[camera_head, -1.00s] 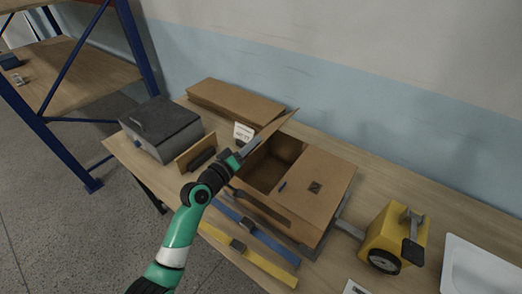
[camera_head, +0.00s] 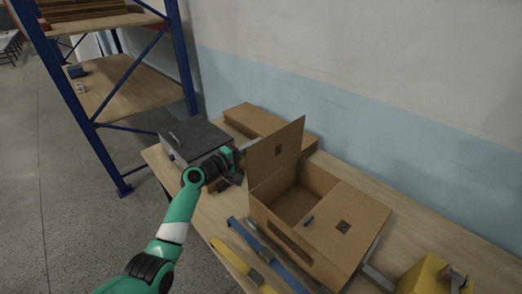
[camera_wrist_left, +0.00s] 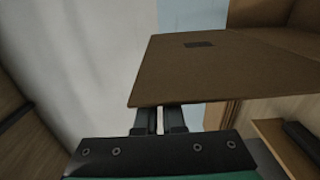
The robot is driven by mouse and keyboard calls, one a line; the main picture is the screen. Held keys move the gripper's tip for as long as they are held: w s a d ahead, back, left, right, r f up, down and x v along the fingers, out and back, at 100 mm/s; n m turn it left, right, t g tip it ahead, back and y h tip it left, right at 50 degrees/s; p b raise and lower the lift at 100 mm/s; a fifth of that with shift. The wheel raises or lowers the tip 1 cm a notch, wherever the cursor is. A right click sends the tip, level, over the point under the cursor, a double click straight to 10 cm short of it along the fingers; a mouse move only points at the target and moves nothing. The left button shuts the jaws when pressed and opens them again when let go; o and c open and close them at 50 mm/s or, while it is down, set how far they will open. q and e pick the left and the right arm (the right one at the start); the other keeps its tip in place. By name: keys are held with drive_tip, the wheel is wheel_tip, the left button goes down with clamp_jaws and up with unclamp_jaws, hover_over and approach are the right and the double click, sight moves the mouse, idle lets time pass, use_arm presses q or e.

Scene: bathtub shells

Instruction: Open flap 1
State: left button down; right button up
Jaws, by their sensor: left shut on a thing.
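A brown cardboard box (camera_head: 292,240) stands on the table, partly open, so its inside shows. Its left flap (camera_head: 275,152) stands up steeply, and the wrist view shows this flap as a broad brown panel (camera_wrist_left: 215,70) with a dark patch. The box's right flap (camera_head: 345,222) lies flat over the right part of the opening. My left gripper (camera_head: 238,160) is at the outer left edge of the raised flap; in the wrist view its fingers (camera_wrist_left: 160,119) are shut on that edge. My right gripper is not in view.
A grey case (camera_head: 193,137) stands left of the box, with flat cardboard (camera_head: 255,120) behind. Blue (camera_head: 262,250) and yellow (camera_head: 240,263) strips lie in front. A yellow tape dispenser (camera_head: 425,276) is at the right. A blue-framed shelf (camera_head: 120,90) stands at the left.

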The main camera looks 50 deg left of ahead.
use_arm(q)
drive_tip(key=shift+a, duration=0.4)
drive_tip(key=c, duration=1)
unclamp_jaws()
drive_tip(key=shift+s, duration=0.15)
drive_tip(key=shift+s, duration=0.3)
drive_tip(key=s, duration=0.3)
drive_tip(key=s+p, duration=0.1)
drive_tip(key=s, duration=0.3)
drive_tip(key=s+p, duration=0.1)
drive_tip(key=s, duration=0.2)
drive_tip(key=shift+s+d, duration=0.25)
drive_tip(key=shift+s, duration=0.15)
